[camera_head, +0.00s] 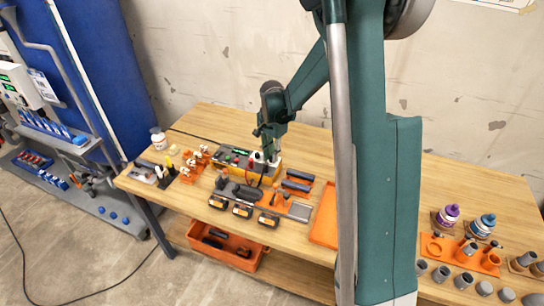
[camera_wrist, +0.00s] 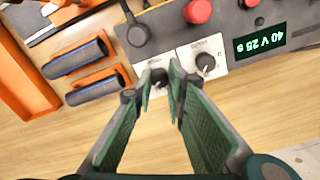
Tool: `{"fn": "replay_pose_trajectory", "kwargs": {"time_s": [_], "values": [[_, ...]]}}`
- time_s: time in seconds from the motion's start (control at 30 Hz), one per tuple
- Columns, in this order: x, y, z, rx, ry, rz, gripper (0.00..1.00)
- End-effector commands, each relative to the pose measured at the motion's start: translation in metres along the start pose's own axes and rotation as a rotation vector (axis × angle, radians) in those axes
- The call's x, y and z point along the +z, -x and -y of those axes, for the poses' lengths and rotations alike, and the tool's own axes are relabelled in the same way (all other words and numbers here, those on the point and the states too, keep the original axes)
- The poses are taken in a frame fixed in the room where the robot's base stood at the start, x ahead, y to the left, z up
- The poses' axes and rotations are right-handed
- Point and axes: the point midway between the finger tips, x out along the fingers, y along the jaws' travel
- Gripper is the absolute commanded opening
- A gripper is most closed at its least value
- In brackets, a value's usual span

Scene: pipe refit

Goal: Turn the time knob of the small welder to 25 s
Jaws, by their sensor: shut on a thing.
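The small welder (camera_head: 235,158) is a dark box on the wooden table in the head view. In the wrist view its panel has two black knobs on white plates and a green display (camera_wrist: 260,40) that seems to read 40 V 25 s. My gripper (camera_wrist: 162,82) is shut on the left knob (camera_wrist: 160,76), which its fingertips partly hide. The other knob (camera_wrist: 205,62) stands free just right of the fingers. The print on the plates is too small to read. In the head view my gripper (camera_head: 270,157) is at the welder's right end.
A red button (camera_wrist: 198,11) and a black cable plug (camera_wrist: 137,35) sit on the welder near the knobs. Dark cylinders in orange holders (camera_wrist: 92,85) lie beside it. Several batteries (camera_head: 242,211) lie in front. An orange tray (camera_head: 325,215) is to the right.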

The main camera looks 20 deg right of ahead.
Motion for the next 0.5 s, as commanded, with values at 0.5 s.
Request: {"fn": "replay_pose_trajectory", "kwargs": {"time_s": [0.5], "values": [[-0.0002, 0.0003, 0.0001, -0.001, -0.162, 0.0, 0.02]]}}
